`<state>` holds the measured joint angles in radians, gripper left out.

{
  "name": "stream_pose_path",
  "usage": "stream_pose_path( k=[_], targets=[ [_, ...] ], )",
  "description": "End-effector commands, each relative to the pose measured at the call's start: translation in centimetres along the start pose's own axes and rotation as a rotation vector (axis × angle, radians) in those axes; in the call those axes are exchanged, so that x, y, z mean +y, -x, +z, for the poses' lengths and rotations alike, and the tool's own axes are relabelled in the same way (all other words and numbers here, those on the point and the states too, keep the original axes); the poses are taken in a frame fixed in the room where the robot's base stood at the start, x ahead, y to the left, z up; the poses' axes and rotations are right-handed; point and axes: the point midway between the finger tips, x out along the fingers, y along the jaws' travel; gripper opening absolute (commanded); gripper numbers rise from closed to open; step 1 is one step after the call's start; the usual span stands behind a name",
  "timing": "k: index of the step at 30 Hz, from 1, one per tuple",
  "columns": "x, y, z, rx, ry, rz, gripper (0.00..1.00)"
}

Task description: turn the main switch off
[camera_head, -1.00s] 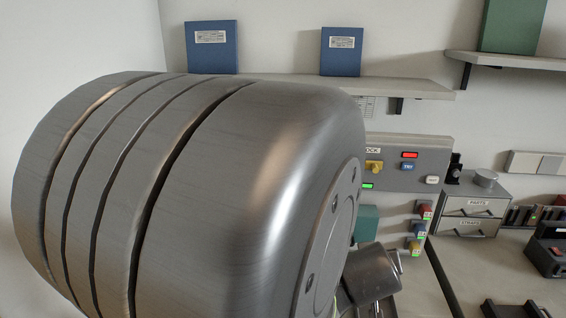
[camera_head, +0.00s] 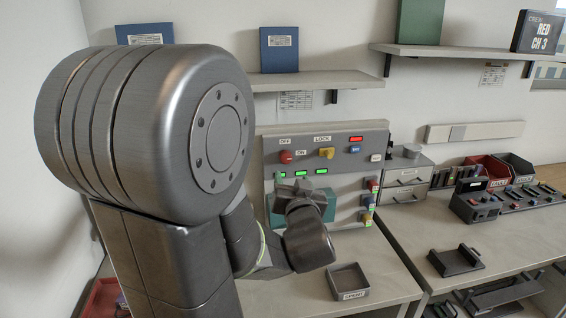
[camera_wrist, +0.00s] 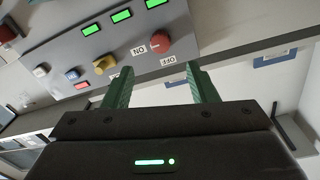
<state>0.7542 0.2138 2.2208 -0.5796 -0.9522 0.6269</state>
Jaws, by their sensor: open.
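The main switch, a red knob (camera_head: 285,157), is on the left of a grey wall panel (camera_head: 350,142). It has an OFF label above it and an ON label to its right. In the wrist view the red knob (camera_wrist: 160,43) is just beyond the fingertips, and I cannot tell which label it points to. My gripper (camera_wrist: 160,68) is open and empty, with its two green fingers apart. The knob looks clear of both fingers. In the head view my gripper (camera_head: 292,182) is just below the knob, partly hidden by my wrist.
A yellow LOCK knob (camera_head: 327,153) and a blue button (camera_head: 354,149) are to the right on the panel. Green lights (camera_head: 321,171) glow below. A shelf (camera_head: 330,80) runs above. A small open tray (camera_head: 348,281) is on the bench.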

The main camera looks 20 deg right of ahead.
Motion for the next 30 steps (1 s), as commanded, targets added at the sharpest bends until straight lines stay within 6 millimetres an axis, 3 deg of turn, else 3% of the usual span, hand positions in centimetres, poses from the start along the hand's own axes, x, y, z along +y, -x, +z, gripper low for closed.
stream_pose_path(
  k=[6,13,19,28,30],
  targets=[
    [-0.2,-4.7,0.0,-0.003,0.0,-0.004,0.53],
    [-0.1,-8.3,0.0,-0.003,0.001,-0.001,0.53],
    [-0.1,-9.7,0.0,-0.002,0.0,0.0,0.53],
    [0.0,-9.8,0.1,-0.002,0.001,0.0,0.53],
    [0.0,-9.8,0.1,-0.002,0.001,0.0,0.41]
  ],
)
